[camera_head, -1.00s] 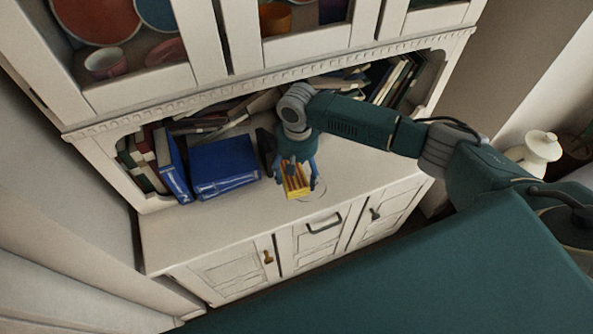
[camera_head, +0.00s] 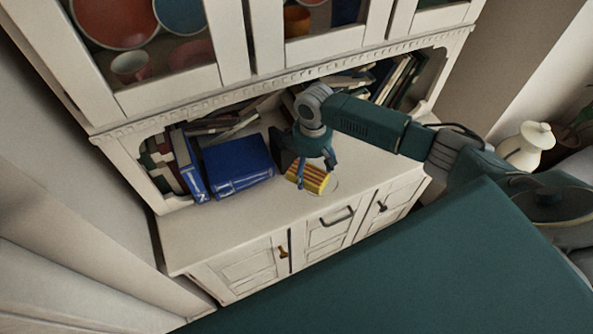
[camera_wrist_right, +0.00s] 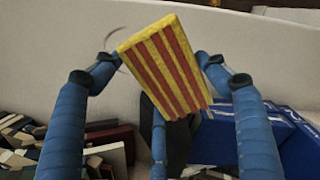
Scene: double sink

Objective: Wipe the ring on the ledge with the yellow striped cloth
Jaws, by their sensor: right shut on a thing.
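The yellow cloth (camera_head: 308,178) with red stripes is a small block-like pad in the head view, on or just above the ledge (camera_head: 225,228). My right gripper (camera_head: 315,171) is shut on it from above. In the right wrist view, the cloth (camera_wrist_right: 168,65) is tilted between the fingers of my right gripper (camera_wrist_right: 158,62). The ring (camera_head: 333,188) is a faint thin mark on the ledge, showing at the cloth's right side. Its arc also shows in the wrist view (camera_wrist_right: 117,43), left of the cloth. The rest of the ring is hidden. My left gripper is not in view.
Blue books (camera_head: 237,163) stand on the ledge left of the gripper. More books (camera_head: 395,80) lean in the shelf behind. The glass-fronted cupboard above holds plates and cups (camera_head: 132,66). The ledge's front left is bare. A cream pot (camera_head: 527,148) stands at the right.

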